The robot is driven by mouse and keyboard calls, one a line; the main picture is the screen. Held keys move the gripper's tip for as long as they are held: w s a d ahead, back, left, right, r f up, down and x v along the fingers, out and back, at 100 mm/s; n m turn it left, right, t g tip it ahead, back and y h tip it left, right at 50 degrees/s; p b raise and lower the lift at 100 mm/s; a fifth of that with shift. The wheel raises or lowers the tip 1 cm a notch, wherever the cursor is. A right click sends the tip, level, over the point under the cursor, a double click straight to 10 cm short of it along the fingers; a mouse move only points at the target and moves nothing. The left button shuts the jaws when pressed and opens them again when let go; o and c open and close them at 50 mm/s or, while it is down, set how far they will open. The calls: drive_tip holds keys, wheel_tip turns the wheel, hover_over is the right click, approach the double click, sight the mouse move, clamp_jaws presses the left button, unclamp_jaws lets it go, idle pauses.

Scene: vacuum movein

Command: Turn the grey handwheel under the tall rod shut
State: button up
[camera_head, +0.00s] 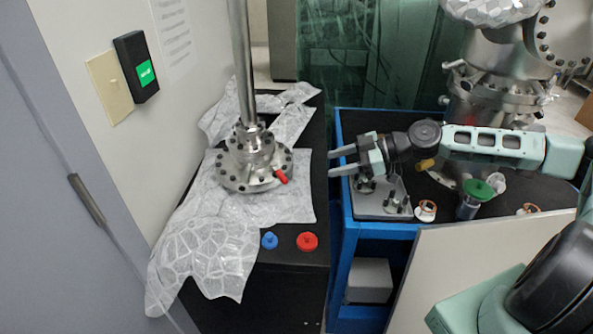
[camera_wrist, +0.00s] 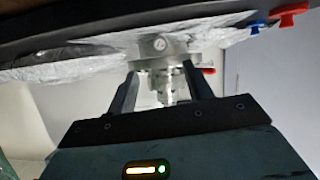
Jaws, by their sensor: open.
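The tall rod (camera_head: 241,60) rises from a bolted grey metal fitting with a round flange (camera_head: 245,182), standing on crumpled foil at the left. I cannot clearly tell the grey handwheel apart from the round grey parts at the rod's foot. A red-tipped handle (camera_head: 281,176) sticks out at the fitting's front right. My gripper (camera_head: 331,163) is open and empty, right of the fitting and pointing left at it, with a gap between. In the wrist view, the metal fitting (camera_wrist: 173,88) shows between my two spread fingers, apparently beyond them; the red handle (camera_wrist: 208,71) is beside it.
Foil (camera_head: 208,245) covers much of the black bench (camera_head: 287,255). A blue knob (camera_head: 270,240) and a red knob (camera_head: 307,241) lie at its front. A wall with a switch box (camera_head: 136,67) is close on the left. A blue-framed cart (camera_head: 347,235) stands right, under my arm.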

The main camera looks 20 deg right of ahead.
sight(297, 182)
drive_tip(key=p+x, duration=0.2)
drive_tip(key=x, duration=0.9)
drive_tip(key=shift+w+a+f+p, duration=0.15)
drive_tip(key=shift+a+f+p, duration=0.1)
drive_tip(key=shift+p, duration=0.1)
drive_tip(key=c, duration=1)
drive_tip(key=shift+o, duration=0.2)
drive_tip(key=shift+f+m+g+b, duration=0.3)
drive_tip(key=shift+f+b, duration=0.05)
drive_tip(key=shift+b, duration=0.8)
drive_tip(key=shift+w+m+b, duration=0.1)
drive_tip(key=shift+m+b, duration=0.2)
drive_tip(key=shift+b, duration=0.35)
drive_tip(key=shift+r+m+g+y+b, duration=0.15)
drive_tip(key=shift+m+g+y+b, duration=0.15)
drive_tip(key=shift+m+g+b, duration=0.6)
drive_tip(key=shift+r, duration=0.2)
